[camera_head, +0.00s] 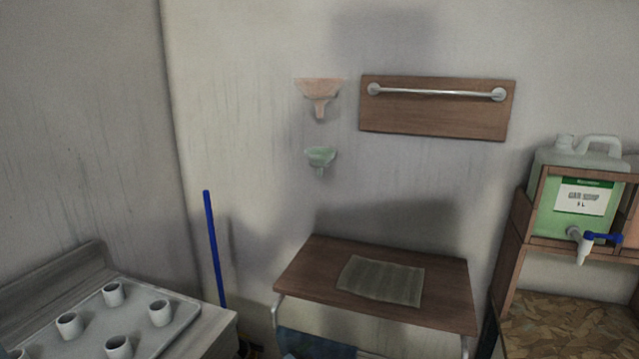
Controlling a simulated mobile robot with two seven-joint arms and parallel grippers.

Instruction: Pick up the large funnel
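Two funnels hang one above the other on the back wall, left of a wooden board. The upper one, orange-pink and wider, is the large funnel (319,92); its spout points down. Below it hangs a smaller green funnel (320,157), also spout down. What holds them to the wall cannot be made out. Neither of my grippers shows in this view.
A wooden table (310,262) with a grey mat (381,281) stands below the funnels. A board with a metal bar (436,93) is on the wall. A blue pole (214,250) leans left. A tray of white cups (180,325) is front left; a green soap canister (560,205) sits right.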

